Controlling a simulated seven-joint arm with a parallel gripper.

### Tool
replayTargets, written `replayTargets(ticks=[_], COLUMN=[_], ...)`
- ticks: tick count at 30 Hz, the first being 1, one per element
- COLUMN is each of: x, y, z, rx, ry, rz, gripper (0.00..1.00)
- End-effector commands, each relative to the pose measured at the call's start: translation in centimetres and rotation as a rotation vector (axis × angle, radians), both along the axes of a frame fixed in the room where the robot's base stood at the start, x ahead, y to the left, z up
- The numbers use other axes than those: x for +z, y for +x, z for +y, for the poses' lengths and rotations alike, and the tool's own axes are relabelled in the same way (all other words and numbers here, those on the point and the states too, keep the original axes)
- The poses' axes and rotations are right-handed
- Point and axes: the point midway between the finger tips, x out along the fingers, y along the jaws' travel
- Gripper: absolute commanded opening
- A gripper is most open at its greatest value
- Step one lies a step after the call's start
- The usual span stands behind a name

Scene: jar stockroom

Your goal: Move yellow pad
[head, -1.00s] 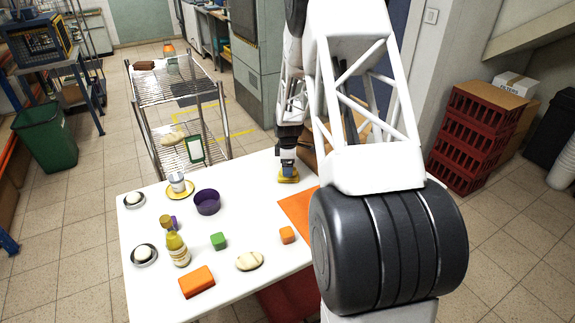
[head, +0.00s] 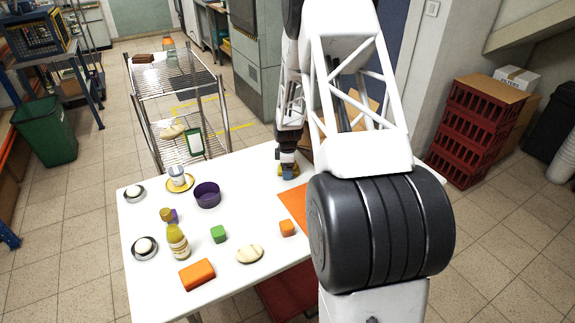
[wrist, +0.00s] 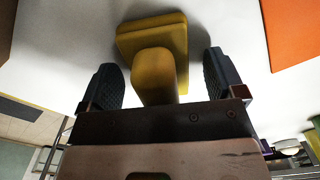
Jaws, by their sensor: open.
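The yellow pad (wrist: 152,40) has a flat base with a thick yellow grip block standing out of it, and it rests on the white table. In the wrist view my gripper (wrist: 160,85) is open, with its two dark fingers on either side of the grip block and a gap showing at each side. In the head view my gripper (head: 287,170) is low at the table's far right part, and only a little yellow of the pad shows beneath it.
An orange mat (head: 292,203) lies just beside the pad. Mid-table is partly clear.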

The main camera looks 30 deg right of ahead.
Motion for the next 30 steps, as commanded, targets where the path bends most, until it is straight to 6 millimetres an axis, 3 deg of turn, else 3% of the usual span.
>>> replayTargets(ticks=[7,18,30], x=[-0.03,-0.03,-0.03], y=[0.0,0.0,0.01], z=[0.0,0.0,0.79], rx=[0.0,0.0,0.0], ry=[0.0,0.0,0.0], rz=[0.0,0.0,0.001], gripper=[0.88,0.34,0.34])
